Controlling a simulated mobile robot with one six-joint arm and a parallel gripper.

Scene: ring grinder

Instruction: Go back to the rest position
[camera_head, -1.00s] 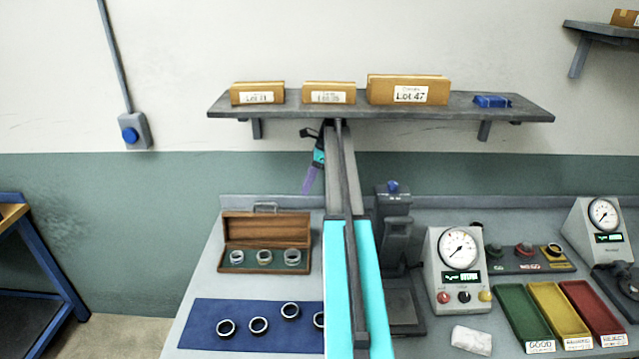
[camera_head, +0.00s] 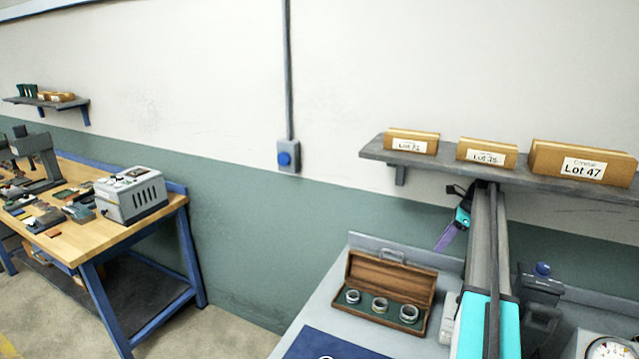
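My gripper (camera_head: 447,237) shows at the far end of my arm, left of the arm's grey links and below the wall shelf. It has a teal body and purple fingers that point down and to the left. It is apart from the shelf and the bench. It is small and seen from the side, so I cannot tell whether its fingers are open or shut. No object shows at its fingertips. My arm hides part of the bench behind it.
An open wooden case (camera_head: 388,290) with three rings stands on the grey bench beside a blue mat (camera_head: 325,345). A shelf (camera_head: 410,158) with Lot boxes hangs above. A wooden workbench (camera_head: 135,229) with a grey instrument (camera_head: 131,195) is at left. Floor between the benches is clear.

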